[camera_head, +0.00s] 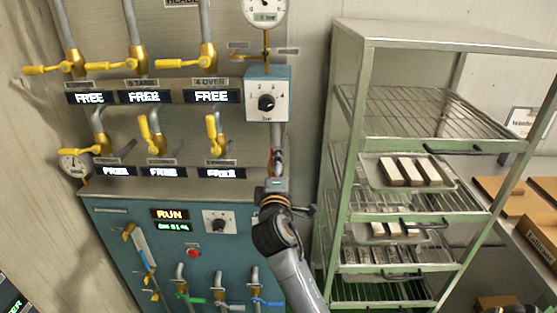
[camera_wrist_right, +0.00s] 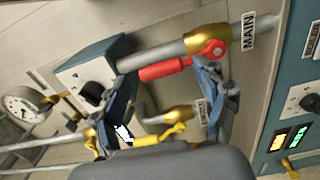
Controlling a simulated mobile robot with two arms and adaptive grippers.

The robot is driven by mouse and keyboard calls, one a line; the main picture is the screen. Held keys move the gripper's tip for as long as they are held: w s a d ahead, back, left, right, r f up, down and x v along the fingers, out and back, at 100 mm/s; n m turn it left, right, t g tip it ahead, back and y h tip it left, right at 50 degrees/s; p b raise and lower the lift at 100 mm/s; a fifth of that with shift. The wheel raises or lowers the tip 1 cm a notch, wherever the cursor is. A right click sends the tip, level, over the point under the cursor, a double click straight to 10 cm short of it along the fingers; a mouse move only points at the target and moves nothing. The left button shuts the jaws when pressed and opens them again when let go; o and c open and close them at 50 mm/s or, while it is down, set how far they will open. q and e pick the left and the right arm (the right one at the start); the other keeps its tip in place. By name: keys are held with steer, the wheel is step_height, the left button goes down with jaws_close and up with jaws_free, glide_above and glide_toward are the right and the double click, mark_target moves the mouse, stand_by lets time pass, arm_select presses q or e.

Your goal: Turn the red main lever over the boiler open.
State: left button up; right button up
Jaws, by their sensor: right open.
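The red main lever (camera_wrist_right: 165,68) shows in the right wrist view, running from a brass valve body (camera_wrist_right: 207,40) on a grey pipe, roughly along that pipe. A "MAIN" label (camera_wrist_right: 248,31) is beside the valve. My right gripper (camera_wrist_right: 164,78) is open, its fingers apart near the two ends of the red handle; I cannot tell whether they touch it. In the head view my right gripper (camera_head: 276,168) is at the pipe below the pressure dial box and mostly hides the lever. My left gripper is not in view.
The dial box (camera_head: 267,94) is just above my right gripper. Yellow valve levers (camera_head: 212,130) and "FREE" displays are to its left. The teal cabinet (camera_head: 130,235) with a "RUN" display is below. A green-framed tray rack (camera_head: 338,130) stands to the right.

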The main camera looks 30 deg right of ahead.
steer(key=v, duration=0.7)
stand_by(0.3)
